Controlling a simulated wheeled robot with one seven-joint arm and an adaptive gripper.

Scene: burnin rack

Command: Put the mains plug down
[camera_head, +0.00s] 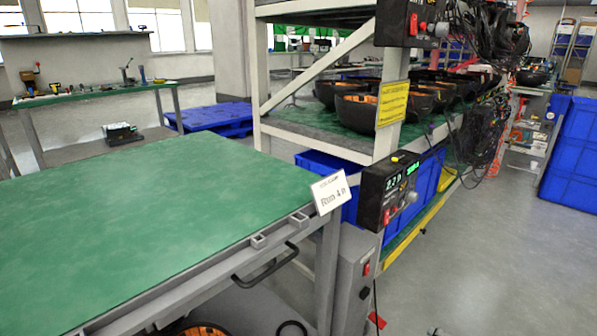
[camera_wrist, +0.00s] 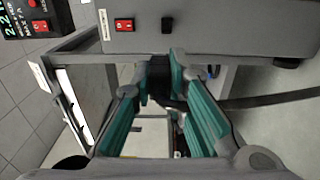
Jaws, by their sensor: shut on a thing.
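In the wrist view my gripper (camera_wrist: 159,72) has its teal-padded fingers closed at the tips on a dark thing, which looks like the black mains plug (camera_wrist: 158,88). A black cable (camera_wrist: 265,99) runs from there to the right. The plug is partly hidden between the fingers. Just beyond the fingertips is a grey box (camera_wrist: 225,25) with a red switch (camera_wrist: 124,25) and a black socket or button (camera_wrist: 167,25). I cannot tell whether the plug touches the box. Neither my gripper nor the plug can be made out in the head view.
A green-topped table (camera_head: 130,220) stands at the left, its top bare apart from a white card (camera_head: 331,192) at the corner. Beside it are a grey switch box (camera_head: 352,275) and a black display unit (camera_head: 389,190). A rack (camera_head: 385,145) holds several black bowl-shaped items. Floor at right is clear.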

